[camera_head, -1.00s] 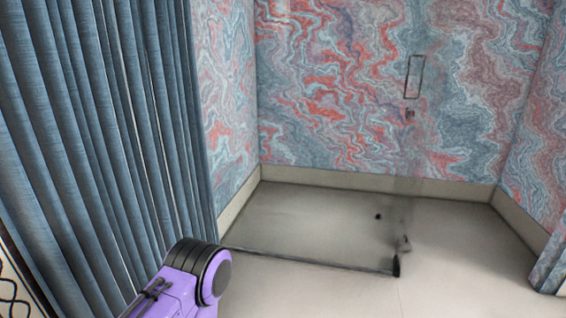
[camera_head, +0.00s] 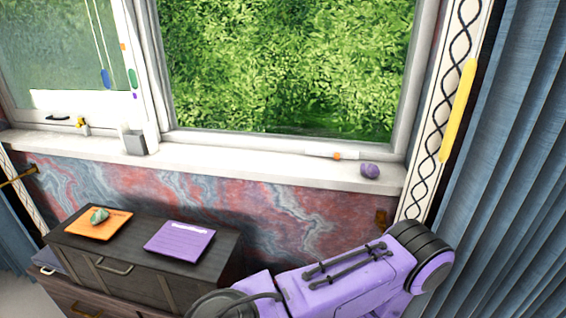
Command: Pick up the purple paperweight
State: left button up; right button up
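A small rounded purple object (camera_head: 370,171), which looks like the purple paperweight, sits near the right end of the white windowsill (camera_head: 250,168). Nothing covers it. A purple and black link of one of my arms crosses the lower right of the view, below the sill and apart from the purple object. Neither of my grippers is in view.
A thin white and orange stick (camera_head: 335,155) lies left of the purple object. A grey box (camera_head: 134,142) stands farther left. Below, a dark cabinet (camera_head: 150,285) holds an orange square (camera_head: 98,225) with a greenish stone (camera_head: 99,216) and a purple pad (camera_head: 180,242). A blue curtain (camera_head: 510,190) hangs at right.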

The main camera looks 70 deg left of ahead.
aim_at(370, 171)
jog(key=u, duration=0.9)
jog(key=i, duration=0.4)
